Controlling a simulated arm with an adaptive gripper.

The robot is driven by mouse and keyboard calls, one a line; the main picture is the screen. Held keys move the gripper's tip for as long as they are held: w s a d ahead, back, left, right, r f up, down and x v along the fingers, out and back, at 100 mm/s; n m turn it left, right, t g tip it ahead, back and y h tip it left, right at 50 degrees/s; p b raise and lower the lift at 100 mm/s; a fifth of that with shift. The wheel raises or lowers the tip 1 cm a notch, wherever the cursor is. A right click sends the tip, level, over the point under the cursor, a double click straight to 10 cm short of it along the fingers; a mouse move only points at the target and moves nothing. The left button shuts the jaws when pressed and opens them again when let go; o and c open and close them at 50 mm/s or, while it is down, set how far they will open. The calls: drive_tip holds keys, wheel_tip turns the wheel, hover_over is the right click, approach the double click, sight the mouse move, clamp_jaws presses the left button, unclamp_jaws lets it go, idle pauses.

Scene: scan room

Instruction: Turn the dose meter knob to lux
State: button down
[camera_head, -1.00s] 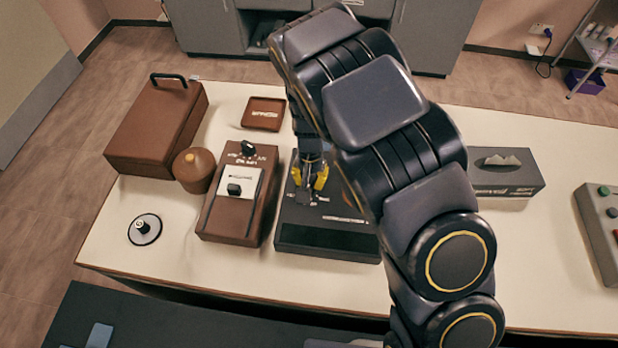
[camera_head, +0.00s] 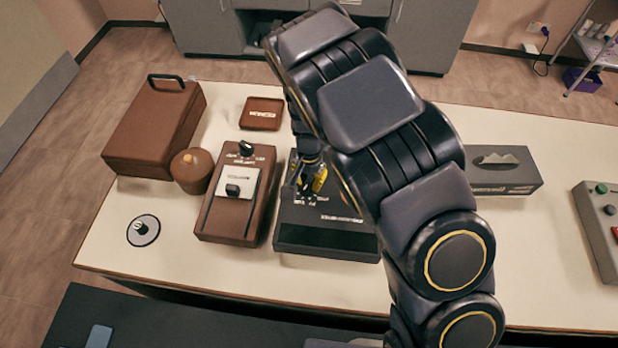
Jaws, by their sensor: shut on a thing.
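The dark box-shaped meter (camera_head: 325,238) lies on the table near its middle, with small pale markings on its top face. My gripper (camera_head: 307,188) points down at the upper part of this top face, its yellow-marked fingers shut on the meter's knob. The knob itself is mostly hidden by the fingers and my arm, so its pointer direction and the setting it marks cannot be read. The lettering on the face is too small to read.
Close to the left is a brown device (camera_head: 222,223) with a black knob and a pale plate. Beyond it stand a round brown pot (camera_head: 193,172) and a brown case (camera_head: 153,130). A small brown tray (camera_head: 262,113) lies behind. A grey tissue box (camera_head: 505,172) is right of my arm.

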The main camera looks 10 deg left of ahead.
sight(309, 181)
drive_tip(key=c, duration=1)
unclamp_jaws()
drive_tip(key=shift+o, duration=0.2)
wheel_tip(309, 181, up, 12)
